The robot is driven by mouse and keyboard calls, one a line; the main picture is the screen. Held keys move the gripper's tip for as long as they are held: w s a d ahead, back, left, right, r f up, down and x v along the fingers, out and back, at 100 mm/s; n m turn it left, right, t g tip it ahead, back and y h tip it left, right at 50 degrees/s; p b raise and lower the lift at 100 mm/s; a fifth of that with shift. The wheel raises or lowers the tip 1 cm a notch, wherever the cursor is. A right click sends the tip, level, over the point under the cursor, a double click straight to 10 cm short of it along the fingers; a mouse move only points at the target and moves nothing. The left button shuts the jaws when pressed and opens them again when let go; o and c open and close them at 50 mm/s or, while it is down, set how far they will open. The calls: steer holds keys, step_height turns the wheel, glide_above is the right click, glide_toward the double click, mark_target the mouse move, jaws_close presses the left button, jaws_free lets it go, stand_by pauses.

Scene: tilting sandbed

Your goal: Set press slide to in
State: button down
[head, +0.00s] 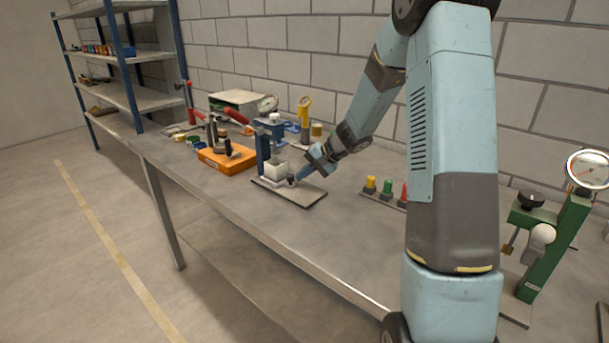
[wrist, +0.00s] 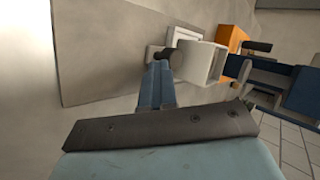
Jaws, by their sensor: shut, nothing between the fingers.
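The press stands on a flat grey base plate (head: 312,198) on the bench, with a blue column (head: 263,146) at its back. A white box-like block (head: 275,171), which seems part of the slide, sits low in front of the column; it also shows as an open white box in the wrist view (wrist: 205,63). A dark round knob (wrist: 167,57) stands beside the white block. My gripper (head: 298,179) is shut and empty, low over the plate at the block's right side. In the wrist view its fingertips (wrist: 158,68) are right by the knob; I cannot tell whether they touch.
An orange tray (head: 228,160) with dark parts lies left of the press. Yellow, green and red buttons (head: 387,189) are to the right. A green gauge stand (head: 545,240) is at the far right. Other bench tools stand behind the press. The front of the bench (head: 235,197) is clear.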

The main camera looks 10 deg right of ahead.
steer(key=d, duration=0.1)
steer(key=s+d, duration=0.1)
steer(key=d, duration=0.1)
steer(key=shift+s+d+r, duration=0.1)
steer(key=shift+s+d, duration=0.3)
steer(key=v, duration=1)
steer(key=s+a+r+n+h, duration=0.1)
steer(key=s+a+r, duration=0.15)
steer(key=s, duration=0.25)
steer(key=s+a+r+n+g+h, duration=0.1)
steer(key=s+a+r+h, duration=0.1)
steer(key=s+r, duration=0.25)
steer(key=s+a+r+n+h, duration=0.1)
steer(key=s+a+r, duration=0.2)
steer(key=s, duration=0.3)
steer(key=s+r+n+t+h, duration=0.1)
steer(key=s+r+h, duration=0.1)
steer(key=s, duration=0.7)
steer(key=s+d+r+n+t+h, duration=0.1)
steer(key=s+r+h, duration=0.1)
steer(key=s, duration=0.6)
steer(key=shift+s+d, duration=0.3)
steer(key=shift+s, duration=0.1)
